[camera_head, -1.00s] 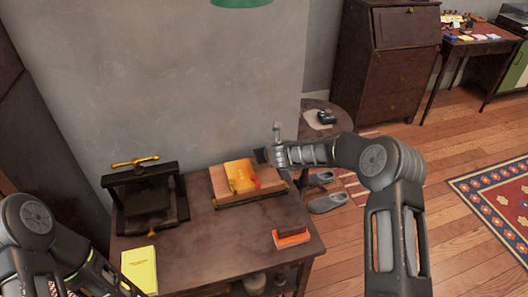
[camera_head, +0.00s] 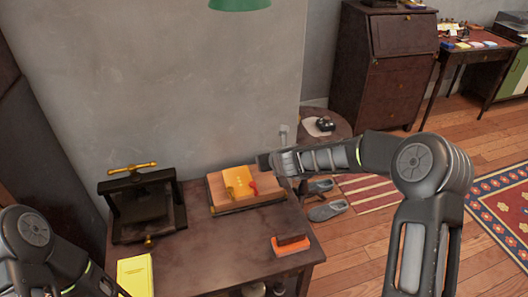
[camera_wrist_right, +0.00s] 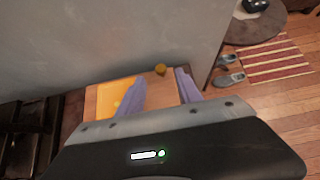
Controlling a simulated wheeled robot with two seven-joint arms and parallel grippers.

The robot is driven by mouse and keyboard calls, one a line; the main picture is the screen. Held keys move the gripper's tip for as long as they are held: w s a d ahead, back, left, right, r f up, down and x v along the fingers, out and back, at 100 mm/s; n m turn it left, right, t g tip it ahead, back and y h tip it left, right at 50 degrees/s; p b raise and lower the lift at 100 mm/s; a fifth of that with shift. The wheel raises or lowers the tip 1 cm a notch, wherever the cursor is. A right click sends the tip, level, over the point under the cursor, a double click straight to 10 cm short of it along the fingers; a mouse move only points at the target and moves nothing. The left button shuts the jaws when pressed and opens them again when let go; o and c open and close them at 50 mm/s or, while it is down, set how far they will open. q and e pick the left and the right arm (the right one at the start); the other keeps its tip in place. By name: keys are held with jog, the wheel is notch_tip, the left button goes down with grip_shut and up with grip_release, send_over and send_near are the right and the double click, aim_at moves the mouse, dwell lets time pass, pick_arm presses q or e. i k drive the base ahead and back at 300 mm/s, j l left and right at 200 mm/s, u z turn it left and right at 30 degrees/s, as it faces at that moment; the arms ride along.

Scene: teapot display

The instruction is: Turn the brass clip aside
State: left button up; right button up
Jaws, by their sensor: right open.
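A small brass piece (camera_wrist_right: 160,70), likely the clip, shows in the right wrist view at the far edge of a wooden board (camera_wrist_right: 91,106), close to the wall. It lies between the lines of my right gripper's fingers (camera_wrist_right: 161,76), which are spread apart and empty. I cannot tell how far beyond the tips it is. In the head view the board (camera_head: 217,200) lies on the desk with an orange-yellow sheet (camera_head: 236,182) and a red item (camera_head: 254,188) on it. My right gripper (camera_head: 263,163) hangs at its far right corner and hides the clip. My left gripper is out of view.
A black press with a brass handle (camera_head: 133,168) stands left on the desk (camera_head: 205,250). A yellow booklet (camera_head: 134,274) lies at the front left, an orange-and-brown block (camera_head: 290,245) at the front right. The wall (camera_head: 190,90) rises close behind. The desk's middle is clear.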

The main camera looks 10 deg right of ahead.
aim_at(230, 189)
jog(key=k+l, duration=0.1)
jog(key=k, duration=0.9)
